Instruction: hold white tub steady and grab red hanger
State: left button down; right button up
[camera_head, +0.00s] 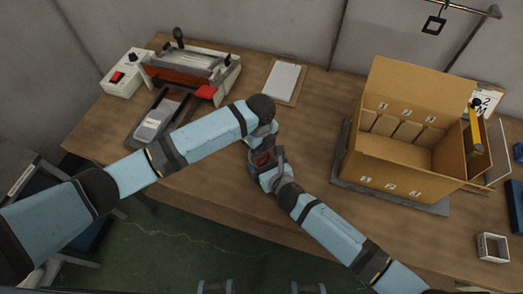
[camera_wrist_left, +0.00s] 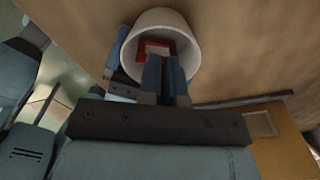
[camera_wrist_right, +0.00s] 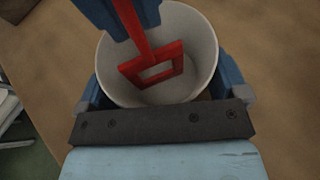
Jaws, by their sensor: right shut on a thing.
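The white tub (camera_wrist_right: 198,30) stands upright on the table between the fingers of my right gripper (camera_wrist_right: 160,82), which is shut on its outside. The red hanger (camera_wrist_right: 160,67) is a thin red stem with a square red frame at its lower end, inside the tub. My left gripper (camera_wrist_left: 165,75) reaches into the tub from above. Its fingers are close together, one on each side of the red stem; whether they press on it is unclear. The tub (camera_wrist_left: 186,28) and part of the red hanger (camera_wrist_left: 146,47) also show in the left wrist view. In the head view, my grippers mostly hide both.
A cardboard box with dividers (camera_head: 400,165) stands on a grey board to the right. A press machine (camera_head: 190,65) and a white control box (camera_head: 122,77) are at the back left. A clipboard (camera_head: 284,83) lies behind my grippers.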

pick_arm(q)
notch_tip(320, 180, up, 10)
jog(key=shift+f, duration=0.1)
dwell(0.4)
pick_arm(e)
jog(key=o, duration=0.6)
jog(key=shift+c, duration=0.2)
jog(key=v, duration=1.1)
jog(key=shift+s+d, duration=0.2)
jog(key=shift+s+d+r, duration=0.1)
jog(key=shift+s+r, duration=0.05)
jog(key=shift+s, duration=0.05)
